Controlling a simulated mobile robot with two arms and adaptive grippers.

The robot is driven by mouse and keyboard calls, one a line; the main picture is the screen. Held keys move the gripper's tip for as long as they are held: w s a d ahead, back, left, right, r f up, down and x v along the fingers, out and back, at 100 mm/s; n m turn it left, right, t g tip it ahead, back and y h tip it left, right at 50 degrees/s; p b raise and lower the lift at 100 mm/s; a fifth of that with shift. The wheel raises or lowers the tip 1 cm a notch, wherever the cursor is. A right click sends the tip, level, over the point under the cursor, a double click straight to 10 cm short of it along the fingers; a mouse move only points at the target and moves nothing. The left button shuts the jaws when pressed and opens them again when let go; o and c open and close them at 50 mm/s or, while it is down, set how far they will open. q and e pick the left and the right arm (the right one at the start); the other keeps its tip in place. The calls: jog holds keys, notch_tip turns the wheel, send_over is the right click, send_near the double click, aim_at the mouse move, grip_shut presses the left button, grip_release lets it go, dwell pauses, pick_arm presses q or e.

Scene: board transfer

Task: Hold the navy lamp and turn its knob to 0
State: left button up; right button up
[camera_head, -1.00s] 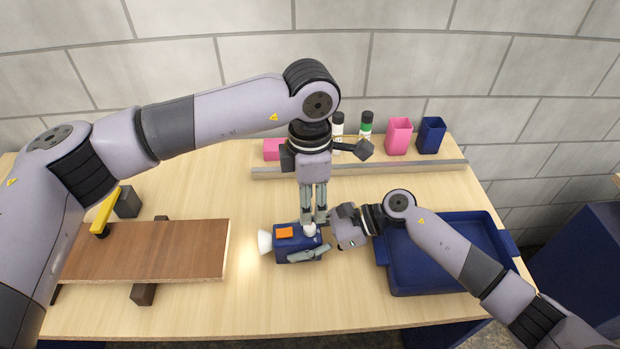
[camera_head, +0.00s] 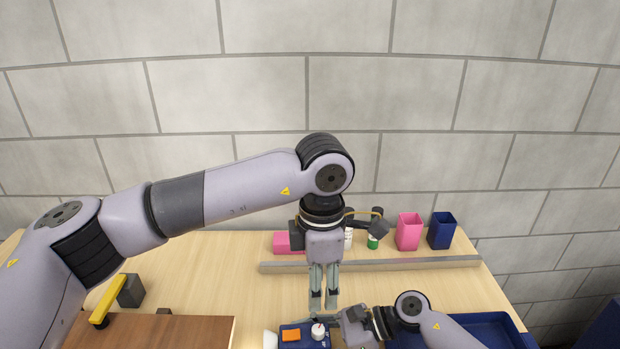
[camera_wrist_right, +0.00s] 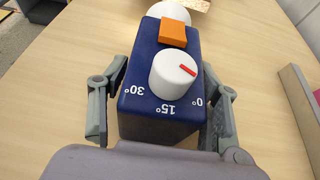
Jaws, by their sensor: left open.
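The navy lamp (camera_head: 306,343) is at the bottom edge of the head view, partly cut off. It has an orange block (camera_wrist_right: 173,33) and a white knob (camera_wrist_right: 174,74) with a red mark. In the right wrist view the mark points right, towards the 0° side, away from 15° and 30°. My right gripper (camera_wrist_right: 162,115) has a finger along each side of the lamp body and appears closed on it; exact contact is hard to see.
A brown board (camera_head: 150,333) lies at lower left beside a yellow-handled clamp (camera_head: 108,302). A navy tray (camera_head: 490,328) is at lower right. Behind a grey rail (camera_head: 400,263) stand a pink cup (camera_head: 408,231), a navy cup (camera_head: 441,231) and bottles.

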jog(key=shift+o, duration=1.2)
